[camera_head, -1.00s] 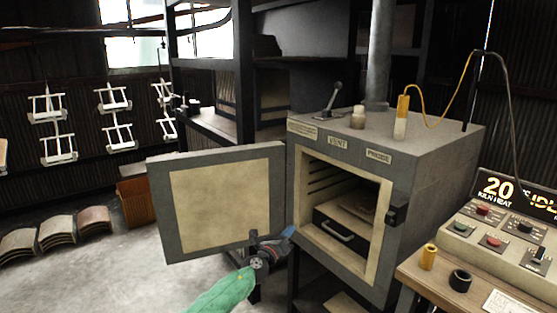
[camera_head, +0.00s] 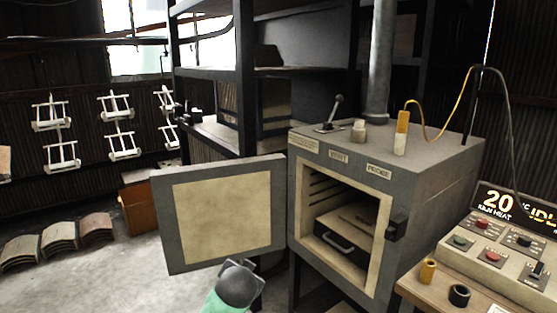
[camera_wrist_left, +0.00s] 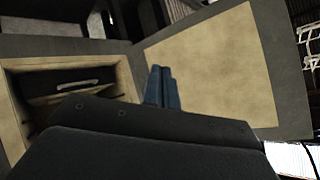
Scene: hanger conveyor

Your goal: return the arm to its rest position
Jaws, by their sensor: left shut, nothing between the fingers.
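My left arm comes in at the bottom of the head view, ending in a dark grey wrist (camera_head: 238,283) in front of the open kiln door (camera_head: 157,228). Its fingers are hidden there. In the left wrist view, the blue fingertips of my left gripper (camera_wrist_left: 162,87) are together with nothing between them. Beyond them are the door's pale lining (camera_wrist_left: 215,65) and the kiln opening. My right gripper is in neither view.
The kiln (camera_head: 440,165) stands open, with a dark drawer-like box (camera_head: 335,238) and handle inside. A control panel (camera_head: 490,245) stands at the right. White hanging racks (camera_head: 62,157) and stacked curved tiles (camera_head: 55,240) are at the left.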

